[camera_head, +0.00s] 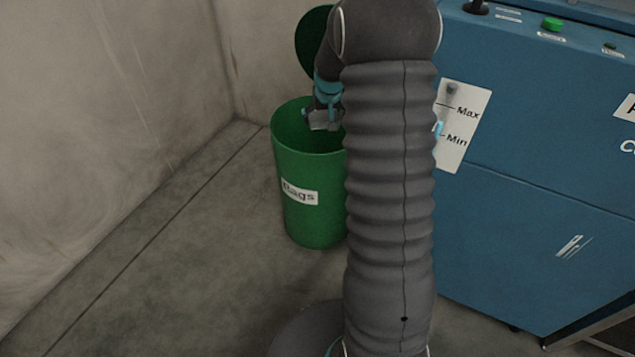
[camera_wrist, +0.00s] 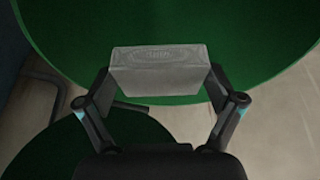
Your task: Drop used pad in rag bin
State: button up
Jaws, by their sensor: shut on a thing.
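The used pad (camera_wrist: 160,72) is a grey rectangular block with faint printing on its edge. My gripper (camera_wrist: 160,85) is shut on it, with one finger at each end. In the head view my gripper (camera_head: 322,118) is at the mouth of the green rag bin (camera_head: 308,220), with the pad's grey edge just showing below the fingers. The bin carries a white label reading "Rags". In the wrist view the green bin interior (camera_wrist: 250,50) lies behind the pad. My arm hides the bin's right side in the head view.
The bin's round green lid (camera_head: 312,42) stands raised behind the opening. A blue machine (camera_head: 530,180) with a Max/Min gauge stands to the right. A pale wall (camera_head: 110,110) is on the left. The floor (camera_head: 190,260) left of the bin is clear.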

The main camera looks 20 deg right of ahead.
jog(key=o, duration=0.9)
jog(key=shift+c, duration=0.2)
jog(key=shift+r, duration=0.15)
jog(key=v, duration=1.1)
jog(key=shift+r, duration=0.4)
jog(key=shift+s, duration=0.2)
